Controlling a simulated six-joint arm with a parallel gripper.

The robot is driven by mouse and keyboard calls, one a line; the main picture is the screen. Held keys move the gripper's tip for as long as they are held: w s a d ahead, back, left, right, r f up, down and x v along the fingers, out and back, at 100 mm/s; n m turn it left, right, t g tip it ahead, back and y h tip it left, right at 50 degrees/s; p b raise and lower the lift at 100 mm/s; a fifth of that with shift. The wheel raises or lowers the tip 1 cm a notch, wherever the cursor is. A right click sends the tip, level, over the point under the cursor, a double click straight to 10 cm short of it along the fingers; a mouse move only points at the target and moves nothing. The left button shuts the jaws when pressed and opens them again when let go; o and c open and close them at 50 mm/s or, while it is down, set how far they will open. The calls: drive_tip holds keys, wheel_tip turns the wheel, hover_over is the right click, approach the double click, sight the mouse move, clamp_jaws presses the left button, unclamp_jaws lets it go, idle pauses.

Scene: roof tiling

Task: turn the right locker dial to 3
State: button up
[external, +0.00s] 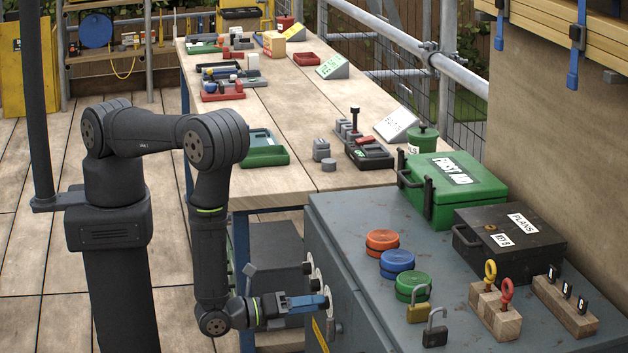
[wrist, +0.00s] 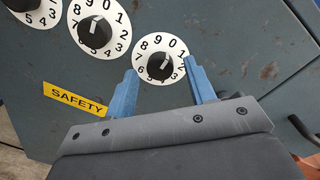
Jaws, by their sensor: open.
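The right locker dial (wrist: 158,67), a black knob on a white numbered disc, is in the middle of the wrist view. Its white mark appears to point to the upper right; the exact number is hard to read. My gripper (wrist: 160,70) is open, one blue finger on each side of this dial; I cannot tell whether they touch it. In the external view my gripper (external: 312,303) reaches the front of the grey locker (external: 335,235). The middle dial (wrist: 95,32) points nearly upward. The left dial (wrist: 28,8) is cut off by the frame.
A yellow SAFETY label (wrist: 75,99) is below the dials. A dark handle (wrist: 303,130) is at the right. On top of the locker are a green first aid box (external: 455,185), a black plans box (external: 510,240), coloured discs (external: 397,262) and padlocks (external: 434,330).

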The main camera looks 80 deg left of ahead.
drive_tip(key=shift+w, duration=0.15)
drive_tip(key=c, duration=1)
drive_tip(key=shift+m, duration=0.3)
drive_tip(key=m, duration=1)
drive_tip(key=m+h, duration=0.1)
drive_tip(key=m, duration=1)
drive_tip(key=shift+f+t, duration=0.1)
drive_tip(key=shift+t, duration=0.2)
drive_tip(key=shift+m, duration=0.4)
